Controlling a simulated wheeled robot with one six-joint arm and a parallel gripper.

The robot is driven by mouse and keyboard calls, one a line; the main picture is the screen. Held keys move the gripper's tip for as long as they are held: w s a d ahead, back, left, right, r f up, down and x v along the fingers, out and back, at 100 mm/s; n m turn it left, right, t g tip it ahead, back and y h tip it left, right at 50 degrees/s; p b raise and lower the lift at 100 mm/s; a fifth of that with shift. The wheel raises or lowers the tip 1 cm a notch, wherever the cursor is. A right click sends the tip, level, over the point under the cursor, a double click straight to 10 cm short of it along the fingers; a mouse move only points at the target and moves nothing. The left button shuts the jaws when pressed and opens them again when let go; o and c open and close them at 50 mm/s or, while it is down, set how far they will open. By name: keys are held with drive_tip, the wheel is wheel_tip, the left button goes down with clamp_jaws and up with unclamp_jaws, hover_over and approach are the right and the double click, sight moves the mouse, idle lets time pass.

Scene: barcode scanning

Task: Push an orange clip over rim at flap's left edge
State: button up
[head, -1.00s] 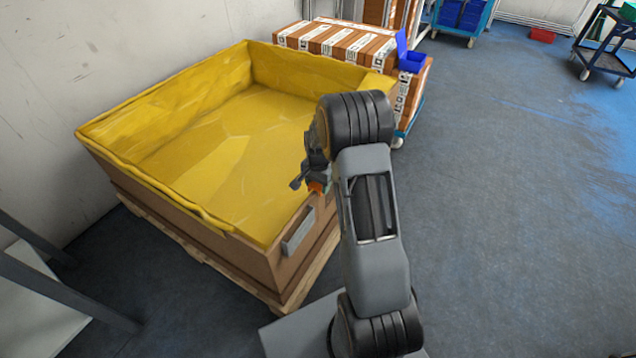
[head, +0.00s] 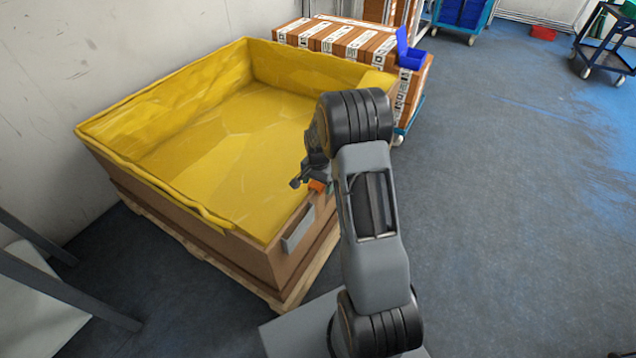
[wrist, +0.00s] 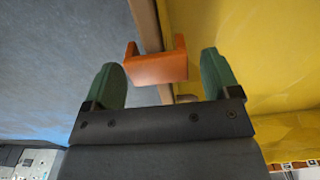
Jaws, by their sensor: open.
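The orange clip (wrist: 157,66) sits at the rim (wrist: 147,25) of the yellow-lined box in the wrist view, with an arm of the clip on either side of the rim. How far down it is seated I cannot tell. My gripper (wrist: 162,75) is open, with one green finger on each side of the clip and a visible gap to both. In the head view the clip (head: 317,186) shows small and orange at the box's near right rim, beside my gripper (head: 307,183). My arm hides part of that rim.
The large box with yellow lining (head: 215,140) stands on a wooden pallet (head: 285,303) and looks empty. A grey plate (head: 298,230) is on its near side. Stacked cartons (head: 340,40) with a blue bin (head: 411,58) stand behind. The floor (head: 500,200) at right is clear.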

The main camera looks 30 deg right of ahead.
wheel_tip(320, 180, up, 14)
drive_tip(key=p, duration=0.3)
drive_tip(key=shift+f, duration=0.1)
idle(0.5)
